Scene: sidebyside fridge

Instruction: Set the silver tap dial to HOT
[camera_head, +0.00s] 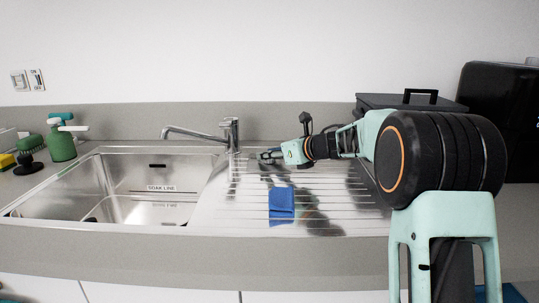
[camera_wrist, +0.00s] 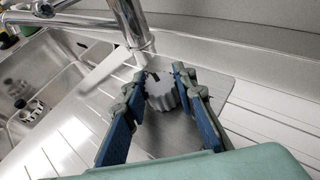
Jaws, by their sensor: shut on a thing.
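The silver tap dial (camera_wrist: 161,93) is a ridged round knob on a grey plate (camera_wrist: 190,118), beside the foot of the tap. A small dark mark shows near its tap-side rim. No HOT label is legible. My gripper (camera_wrist: 158,86) has its blue-padded fingers on both sides of the dial, shut on it. In the head view my gripper (camera_head: 264,156) is low over the drainboard, just right of the tap (camera_head: 232,134), and the dial is too small to make out there.
The sink basin (camera_head: 125,207) is left of the tap. A blue cloth (camera_head: 282,203) lies on the ribbed drainboard (camera_head: 232,205). Green bottles (camera_head: 61,143) and a brush stand far left. A dark box (camera_head: 385,101) is behind my arm. The wall is close behind the tap.

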